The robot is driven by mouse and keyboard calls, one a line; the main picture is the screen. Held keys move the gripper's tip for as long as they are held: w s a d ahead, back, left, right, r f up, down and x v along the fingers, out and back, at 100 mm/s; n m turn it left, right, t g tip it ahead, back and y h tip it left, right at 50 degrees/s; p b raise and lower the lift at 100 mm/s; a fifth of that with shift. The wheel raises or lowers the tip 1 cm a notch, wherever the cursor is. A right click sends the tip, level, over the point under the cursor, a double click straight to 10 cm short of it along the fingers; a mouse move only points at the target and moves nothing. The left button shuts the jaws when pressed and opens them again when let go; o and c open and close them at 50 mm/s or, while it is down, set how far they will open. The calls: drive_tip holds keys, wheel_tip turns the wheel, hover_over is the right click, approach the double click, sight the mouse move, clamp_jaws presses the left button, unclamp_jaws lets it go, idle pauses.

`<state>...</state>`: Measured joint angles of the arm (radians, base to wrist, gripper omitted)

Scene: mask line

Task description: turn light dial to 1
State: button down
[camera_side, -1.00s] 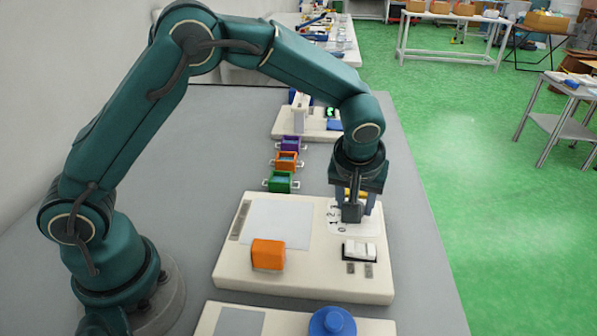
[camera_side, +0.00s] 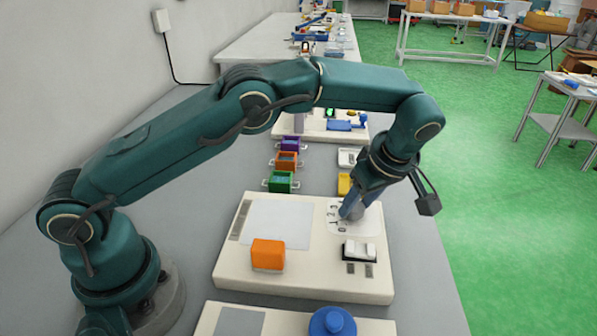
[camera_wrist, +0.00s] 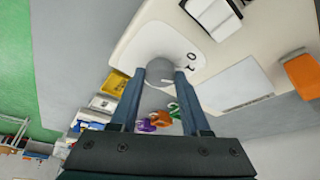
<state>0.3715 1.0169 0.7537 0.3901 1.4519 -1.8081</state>
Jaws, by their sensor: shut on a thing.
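The grey light dial (camera_side: 356,212) sits on a white numbered patch at the right of the cream board (camera_side: 237,262). Several printed digits show along its left side; its pointer setting is hard to read. My gripper (camera_side: 351,208) is tilted, with its wrist up and to the right, and its blue fingers are shut on the dial. In the wrist view my two fingers (camera_wrist: 161,75) stand on either side of the grey dial (camera_wrist: 160,52), and part of it is hidden.
An orange block (camera_side: 268,254) and a white rocker switch (camera_side: 359,251) are on the same board. A blue round button (camera_side: 332,322) is on the nearer board. Green (camera_side: 281,182), orange (camera_side: 287,160) and purple (camera_side: 290,144) boxes stand behind.

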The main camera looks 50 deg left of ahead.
sight(358, 208)
drive_tip(key=shift+n, duration=0.4)
drive_tip(key=shift+c, duration=1.8)
unclamp_jaws()
drive_tip(key=shift+r, duration=0.15)
drive_tip(key=shift+r, duration=1.85)
drive_tip(key=s+a+r, duration=0.3)
drive_tip(key=a+r, duration=0.4)
drive_tip(key=a, duration=0.4)
drive_tip(key=shift+s, duration=0.15)
drive_tip(key=shift+a, duration=0.1)
